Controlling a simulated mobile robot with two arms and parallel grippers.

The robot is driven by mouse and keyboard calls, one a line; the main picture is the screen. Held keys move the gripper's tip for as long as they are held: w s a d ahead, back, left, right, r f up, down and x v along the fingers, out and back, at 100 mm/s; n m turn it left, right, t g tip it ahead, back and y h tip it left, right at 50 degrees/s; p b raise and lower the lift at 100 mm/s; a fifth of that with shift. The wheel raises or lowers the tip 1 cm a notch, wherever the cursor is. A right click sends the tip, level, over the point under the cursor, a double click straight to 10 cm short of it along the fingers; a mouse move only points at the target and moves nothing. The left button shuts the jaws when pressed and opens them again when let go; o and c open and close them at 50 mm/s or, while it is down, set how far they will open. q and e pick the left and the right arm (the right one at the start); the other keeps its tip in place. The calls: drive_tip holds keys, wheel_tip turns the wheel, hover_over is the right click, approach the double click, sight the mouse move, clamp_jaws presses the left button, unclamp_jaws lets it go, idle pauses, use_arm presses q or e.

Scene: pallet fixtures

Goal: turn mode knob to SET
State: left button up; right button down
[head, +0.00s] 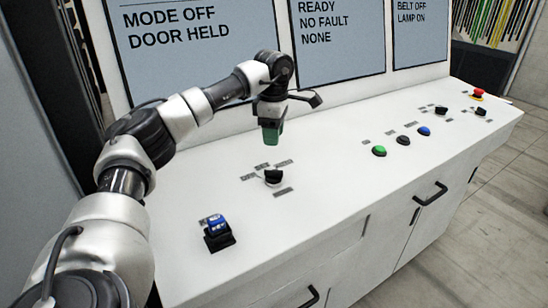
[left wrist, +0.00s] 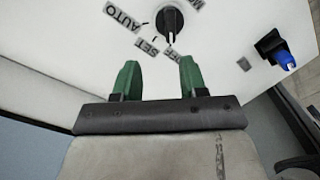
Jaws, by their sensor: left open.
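The mode knob (head: 273,177) is a black rotary knob on the white console top, ringed by small grey label plates. In the left wrist view the knob (left wrist: 170,21) lies ahead of the fingertips, and its white mark is toward the OFF label (left wrist: 176,56). The SET label (left wrist: 149,47) is beside OFF, with AUTO (left wrist: 123,18) farther round. My left gripper (head: 270,136) points down above the console, behind the knob in the head view and apart from it. Its green fingers (left wrist: 159,68) are spread and empty. My right gripper is out of view.
A blue switch on a black base (head: 217,232) stands nearer on the console. Green (head: 379,151), dark and blue buttons, more black knobs and a red button (head: 478,94) are to the right. The left screen (head: 185,45) reads "MODE OFF, DOOR HELD". The console around the knob is clear.

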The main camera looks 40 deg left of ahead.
sight(274, 170)
use_arm(q)
drive_tip(key=f, duration=0.1)
drive_tip(key=s+d+f+p, duration=0.1)
drive_tip(key=s+f, duration=0.1)
drive_tip(key=shift+d, duration=0.35)
drive_tip(key=f, duration=0.1)
drive_tip(key=f+p, duration=0.1)
drive_tip(key=f, duration=0.1)
drive_tip(key=shift+w+a+f, duration=0.35)
wheel_tip(274, 170, down, 3)
drive_tip(key=shift+d+r+p, duration=0.1)
drive_tip(key=shift+p, duration=0.35)
clamp_jaws()
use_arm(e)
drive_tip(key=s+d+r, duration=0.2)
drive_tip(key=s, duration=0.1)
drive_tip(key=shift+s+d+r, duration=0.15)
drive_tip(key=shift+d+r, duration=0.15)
